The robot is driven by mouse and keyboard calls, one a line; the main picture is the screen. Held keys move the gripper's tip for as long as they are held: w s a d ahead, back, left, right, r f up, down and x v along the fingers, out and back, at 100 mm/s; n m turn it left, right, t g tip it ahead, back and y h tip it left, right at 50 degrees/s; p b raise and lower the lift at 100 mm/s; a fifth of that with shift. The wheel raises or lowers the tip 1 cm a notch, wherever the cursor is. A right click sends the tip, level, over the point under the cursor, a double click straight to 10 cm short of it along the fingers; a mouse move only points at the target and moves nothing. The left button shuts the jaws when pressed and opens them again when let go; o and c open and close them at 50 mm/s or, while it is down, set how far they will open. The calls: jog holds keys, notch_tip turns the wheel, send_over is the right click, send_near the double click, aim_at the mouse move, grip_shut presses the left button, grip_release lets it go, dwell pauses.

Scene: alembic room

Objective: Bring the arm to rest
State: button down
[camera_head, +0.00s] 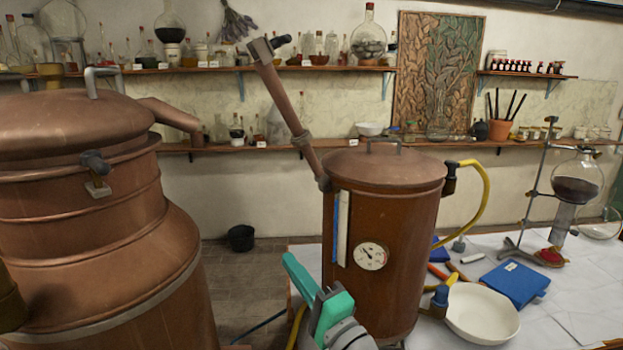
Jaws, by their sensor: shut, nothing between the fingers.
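Part of my arm (335,312) shows at the bottom middle, a teal and grey link cut off by the lower edge. It stands in front of the lower left side of the copper boiler (405,225), which has a round gauge on its front. Whether the arm touches the boiler cannot be told.
A large copper still (90,200) fills the left. Right of the boiler, a white-topped table (570,310) holds a white bowl (481,313), a blue book (515,284) and a flask stand (530,200). A black bucket (241,238) stands on the floor behind.

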jog(key=s+d+f+h, duration=0.1)
jog(key=s+f+h, duration=0.25)
jog(key=f, duration=0.65)
jog(key=s+d+f+m+h, duration=0.1)
jog(key=s+f+h, duration=0.3)
jog(key=f, duration=0.6)
jog(key=s+d+f+h, duration=0.2)
jog(key=s+f, duration=0.3)
jog(key=f, duration=0.5)
jog(key=s+f+n, duration=0.2)
jog(key=s+n, duration=0.1)
jog(key=s, duration=0.7)
jog(key=s+f+n+g+h, duration=0.1)
jog(key=s+n, duration=0.3)
jog(key=s, duration=0.6)
jog(key=s+f+n+h, duration=0.1)
jog(key=s+f+n, duration=0.2)
jog(key=s, duration=0.7)
jog(key=shift+a+f+n+g, duration=0.25)
jog(key=shift+n+g, duration=0.15)
jog(key=shift+n, duration=0.3)
jog(key=shift+h, duration=0.25)
